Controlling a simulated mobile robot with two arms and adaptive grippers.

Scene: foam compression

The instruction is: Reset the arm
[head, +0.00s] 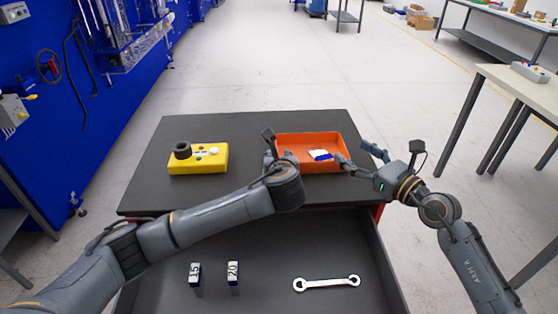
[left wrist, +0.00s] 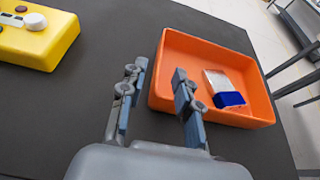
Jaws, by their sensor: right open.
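My left gripper (left wrist: 160,78) is open and empty in the left wrist view. Its right finger overlaps the left edge of an orange tray (left wrist: 206,45), and its other finger is over the dark tabletop. In the head view the left arm reaches in from the left, and its wrist hides most of that gripper. The orange tray (head: 318,137) holds a small blue-and-white block (head: 320,155), which also shows in the left wrist view (left wrist: 228,97). My right gripper (head: 354,152) is open and empty at the tray's right side.
A yellow box (head: 198,158) with a black knob sits left on the dark table (head: 150,190). Tabletop between box and tray is clear.

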